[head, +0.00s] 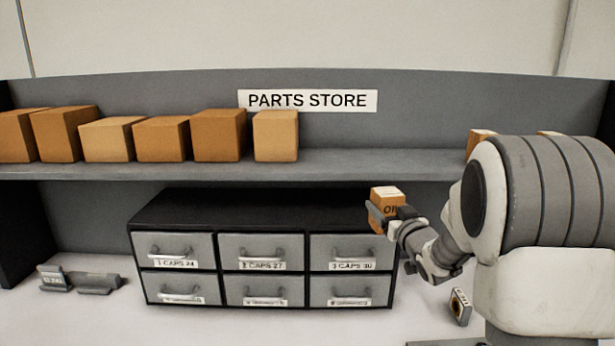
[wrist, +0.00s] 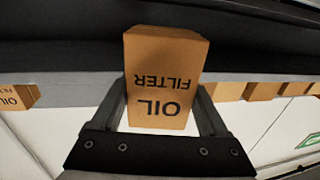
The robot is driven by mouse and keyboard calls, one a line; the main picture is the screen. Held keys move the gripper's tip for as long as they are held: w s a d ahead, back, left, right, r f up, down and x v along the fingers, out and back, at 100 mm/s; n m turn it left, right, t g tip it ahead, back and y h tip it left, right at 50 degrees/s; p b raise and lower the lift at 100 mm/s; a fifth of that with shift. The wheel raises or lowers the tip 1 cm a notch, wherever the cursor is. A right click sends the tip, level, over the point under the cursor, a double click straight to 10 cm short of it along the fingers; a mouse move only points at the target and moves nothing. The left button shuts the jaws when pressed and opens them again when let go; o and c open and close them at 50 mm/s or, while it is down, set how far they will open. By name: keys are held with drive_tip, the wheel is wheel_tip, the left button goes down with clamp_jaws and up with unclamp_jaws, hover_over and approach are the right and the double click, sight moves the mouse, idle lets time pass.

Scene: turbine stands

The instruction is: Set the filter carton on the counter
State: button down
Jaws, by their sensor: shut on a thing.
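My gripper (head: 388,212) is shut on a small brown carton (head: 387,194), held in the air in front of the drawer cabinet's right end and below the shelf. In the wrist view the carton (wrist: 163,65) sits between the two fingers, and its label reads "OIL FILTER", upside down in that picture. The white counter (head: 75,325) runs below the cabinet, and the carton is well above it. My arm hides part of the counter at the right.
A black cabinet with grey drawers (head: 262,253) stands on the counter. Several brown boxes (head: 219,134) line the shelf (head: 340,163) above. Small grey parts (head: 80,281) lie at the left, and a small item (head: 460,306) at the right. The counter's front left is clear.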

drive_tip(key=s+a+f+h, duration=0.1)
drive_tip(key=s+f, duration=0.3)
drive_tip(key=f, duration=0.4)
drive_tip(key=s+a+f+m+h, duration=0.1)
drive_tip(key=s+a+f, duration=0.1)
drive_tip(key=s+f, duration=0.3)
drive_tip(key=s+a+f+m+h, duration=0.1)
drive_tip(key=s+f, duration=0.3)
drive_tip(key=f, duration=0.7)
drive_tip(key=shift+s+a, duration=0.15)
drive_tip(key=shift+a, duration=0.15)
drive_tip(key=shift+a, duration=0.15)
